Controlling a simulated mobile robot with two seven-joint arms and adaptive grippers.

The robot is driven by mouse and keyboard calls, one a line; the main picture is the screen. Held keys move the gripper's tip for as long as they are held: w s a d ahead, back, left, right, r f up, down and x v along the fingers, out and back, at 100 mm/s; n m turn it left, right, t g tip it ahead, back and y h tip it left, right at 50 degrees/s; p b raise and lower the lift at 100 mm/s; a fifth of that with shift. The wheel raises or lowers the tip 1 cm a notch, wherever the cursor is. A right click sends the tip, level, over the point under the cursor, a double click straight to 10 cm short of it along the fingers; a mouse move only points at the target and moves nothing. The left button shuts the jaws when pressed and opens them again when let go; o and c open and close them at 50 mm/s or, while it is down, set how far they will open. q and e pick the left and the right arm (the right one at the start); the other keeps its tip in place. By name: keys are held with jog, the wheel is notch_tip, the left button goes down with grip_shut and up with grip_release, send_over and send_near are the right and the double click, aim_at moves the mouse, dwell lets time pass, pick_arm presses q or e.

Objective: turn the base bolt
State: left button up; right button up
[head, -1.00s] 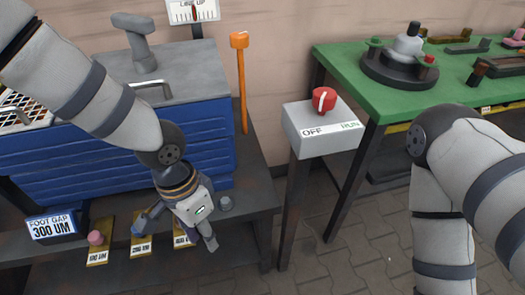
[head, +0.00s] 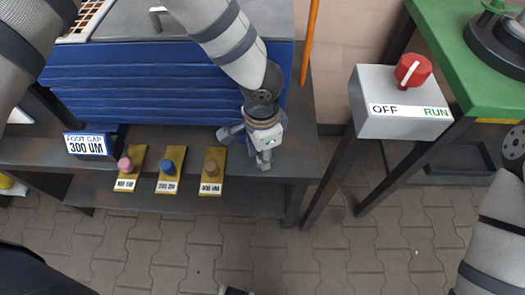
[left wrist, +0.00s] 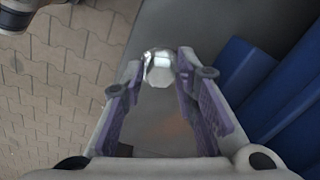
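The base bolt, a silver hex head (left wrist: 160,68), shows in the left wrist view between the far ends of my two left fingers, on a dark flat surface. My left gripper (left wrist: 164,72) has its purple-padded fingers apart, one on each side of the bolt head. I cannot tell whether either pad touches it. In the head view my left gripper (head: 250,148) is low over the right part of the dark bench shelf, fingers spread, and it hides the bolt there. My right arm shows at the right edge, but its gripper is out of view.
Three yellow gauge plates with pink (head: 125,164), blue (head: 168,167) and brown (head: 211,168) knobs lie left of the gripper. A "FOOT GAP 300 UM" sign (head: 88,145) stands further left. Blue drawers (head: 150,105) rise behind. A grey OFF/RUN box (head: 400,120) has a red knob (head: 412,70).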

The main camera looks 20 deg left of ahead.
pick_arm(q)
grip_shut()
jog(key=shift+r+m+p, duration=0.15)
jog(key=shift+m+p, duration=0.15)
jog(key=shift+m, duration=0.8)
jog(key=m, duration=0.3)
pick_arm(e)
jog(key=shift+w+r, duration=0.45)
pick_arm(q)
grip_release()
